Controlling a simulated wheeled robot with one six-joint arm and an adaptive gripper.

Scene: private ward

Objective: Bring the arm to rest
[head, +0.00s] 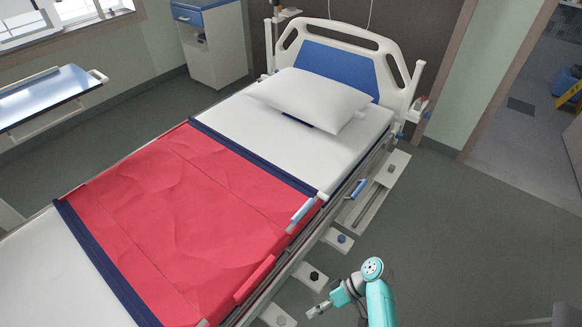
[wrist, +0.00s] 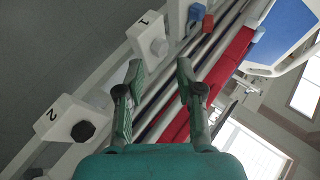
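My arm (head: 376,290) rises at the bottom right of the head view, beside the near long side of the bed. My gripper (head: 318,310) points left toward the bed's side, low by the white brackets. In the wrist view my gripper (wrist: 160,68) has its two green fingers spread apart. Nothing is held between them; bed rails show in the gap behind. The fingertips look apart from the bed, though the exact distance cannot be told.
The bed carries a red sheet (head: 190,220) and a white pillow (head: 312,98). Along its side are brackets with knobs, including a black knob (head: 314,276) and a blue knob (head: 341,239). In the wrist view, brackets numbered 1 (wrist: 145,32) and 2 (wrist: 62,118) show. Floor (head: 470,250) at right is clear.

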